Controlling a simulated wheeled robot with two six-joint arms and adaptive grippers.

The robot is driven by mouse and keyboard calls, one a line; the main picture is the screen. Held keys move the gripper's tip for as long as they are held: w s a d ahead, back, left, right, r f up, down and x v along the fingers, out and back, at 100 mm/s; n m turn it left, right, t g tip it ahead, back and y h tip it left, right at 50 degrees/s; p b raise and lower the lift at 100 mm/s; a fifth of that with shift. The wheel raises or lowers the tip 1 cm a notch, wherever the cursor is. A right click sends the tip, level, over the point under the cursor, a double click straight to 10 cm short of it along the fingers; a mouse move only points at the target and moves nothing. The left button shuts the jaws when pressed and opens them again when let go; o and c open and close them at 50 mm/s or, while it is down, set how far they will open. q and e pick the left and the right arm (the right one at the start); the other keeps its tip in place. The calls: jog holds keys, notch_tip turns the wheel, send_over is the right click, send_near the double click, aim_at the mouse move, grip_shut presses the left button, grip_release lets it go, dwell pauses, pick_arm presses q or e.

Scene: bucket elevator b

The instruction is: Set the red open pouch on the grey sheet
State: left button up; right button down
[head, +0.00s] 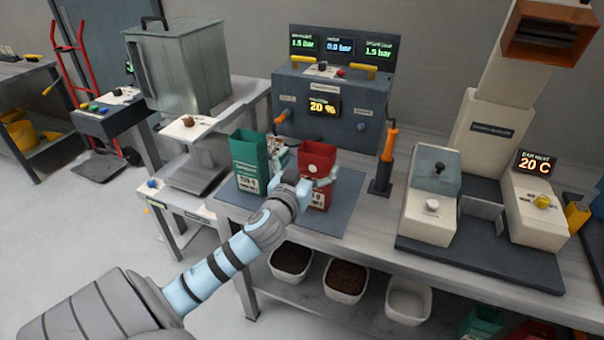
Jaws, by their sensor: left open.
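The red open pouch (318,155) stands upright at the bench's front part, seemingly on the grey sheet (346,205). A white label shows low on its front. My left gripper (304,172) is open at the pouch's near left side, its pale fingers close to it. One finger shows in front of the pouch and part of the gripper shows to its left. I cannot tell whether they touch it. My gripper hides part of the pouch's lower left. My right gripper is not in view.
A green open pouch (250,157) stands on the left of the sheet. Behind is a dark control box (330,105); an orange-handled tool (388,150) stands to the right. Farther right is a cream sealing machine (435,195). White bins (408,300) sit on the shelf below.

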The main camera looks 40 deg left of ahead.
pick_arm(q)
jog(key=v, duration=0.7)
jog(key=s+d+f+g, duration=0.2)
jog(key=s+f+g, duration=0.45)
jog(key=f, duration=0.55)
jog(key=s+d+f+m+g+h, duration=0.2)
jog(key=s+d+f+g+h, duration=0.1)
jog(key=s+d+f, duration=0.4)
jog(key=s+d+f+m+g+h, duration=0.2)
jog(key=s+d+f+m+g, duration=0.25)
jog(key=s, duration=0.45)
notch_tip(320, 180, down, 20)
jog(key=s+a+n, duration=0.1)
jog(key=s+n, duration=0.1)
jog(key=s+a+f+g, duration=0.1)
jog(key=s+f, duration=1)
jog(key=s, duration=0.2)
jog(key=shift+s+f+g, duration=0.4)
